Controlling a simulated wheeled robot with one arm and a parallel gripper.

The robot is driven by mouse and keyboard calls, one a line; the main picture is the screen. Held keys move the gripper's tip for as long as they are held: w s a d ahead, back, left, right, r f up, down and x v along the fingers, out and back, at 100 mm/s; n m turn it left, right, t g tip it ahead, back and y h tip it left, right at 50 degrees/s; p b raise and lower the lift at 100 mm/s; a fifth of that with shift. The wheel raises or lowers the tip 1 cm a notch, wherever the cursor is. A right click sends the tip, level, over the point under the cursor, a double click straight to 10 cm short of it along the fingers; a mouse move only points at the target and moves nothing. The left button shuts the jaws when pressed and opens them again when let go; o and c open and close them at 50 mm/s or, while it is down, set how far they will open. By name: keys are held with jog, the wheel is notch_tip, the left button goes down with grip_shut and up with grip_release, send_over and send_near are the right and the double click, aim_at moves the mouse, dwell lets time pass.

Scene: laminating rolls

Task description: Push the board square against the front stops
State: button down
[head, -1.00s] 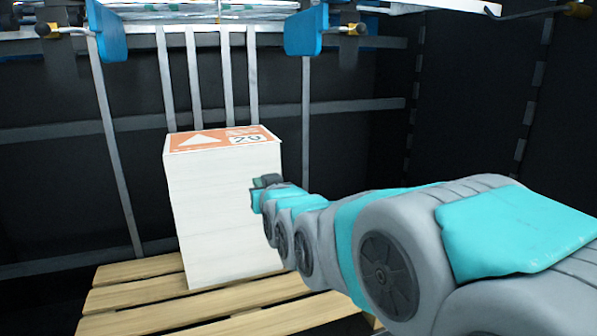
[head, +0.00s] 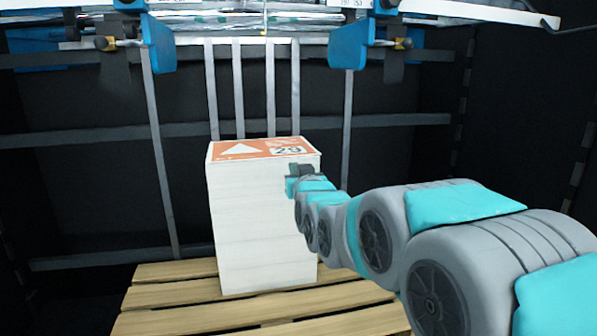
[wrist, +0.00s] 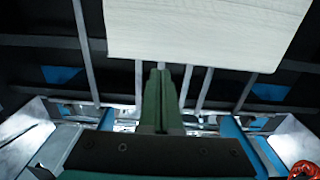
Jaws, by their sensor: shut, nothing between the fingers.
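A tall white stack (head: 262,225) stands upright on a wooden pallet, with an orange sheet (head: 245,150) on top bearing a white triangle and the number 29. I cannot make out a separate board in it. My gripper (head: 300,170) is near the stack's upper right front edge and covers part of it. In the wrist view my green fingers (wrist: 161,72) are together and empty, with their tips just below the white stack's edge (wrist: 205,25). Contact cannot be told. Grey upright bars (head: 270,90) stand behind the stack; I cannot tell whether these are the stops.
The slatted pallet (head: 160,298) extends left of the stack. Two blue plates (head: 158,42) (head: 348,42) hang above on either side. Dark walls with grey rails (head: 100,135) enclose the back and sides.

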aim_at(289, 159)
jog(key=x, duration=0.3)
jog(key=shift+f, duration=0.15)
jog(key=shift+x, duration=1)
jog(key=b+v, duration=0.1)
jog(key=v, duration=0.6)
jog(key=shift+b, duration=0.35)
